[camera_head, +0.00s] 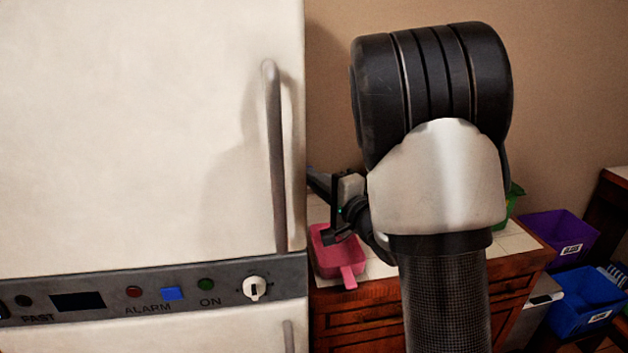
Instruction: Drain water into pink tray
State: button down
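A pink tray (330,262) with a stubby handle pointing toward me sits on the white tiled counter, just right of the fridge. My arm fills the middle of the view and hides part of the counter. My gripper (338,236) is small and dark beside the arm, in front of or above the back part of the tray. I cannot tell whether it touches the tray, or whether its fingers are open or shut. No water can be made out.
A large white fridge (140,130) with a vertical handle (276,160) and a control panel (110,297) fills the left. A green container (515,198) is partly hidden behind my arm. Purple (552,234) and blue (588,296) bins stand at the right.

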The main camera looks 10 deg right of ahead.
jog(key=shift+d, duration=0.1)
jog(key=n+g+y, duration=0.1)
jog(key=y, duration=0.1)
jog(key=d+n+g+y, duration=0.1)
jog(key=n+y, duration=0.1)
jog(key=shift+w+d+g+p, duration=0.15)
jog(key=shift+g+p, duration=0.15)
jog(key=shift+p, duration=0.1)
jog(key=c, duration=1.9)
grip_release()
jog(key=shift+o, duration=0.2)
jog(key=v, duration=1.7)
jog(key=shift+d, duration=0.2)
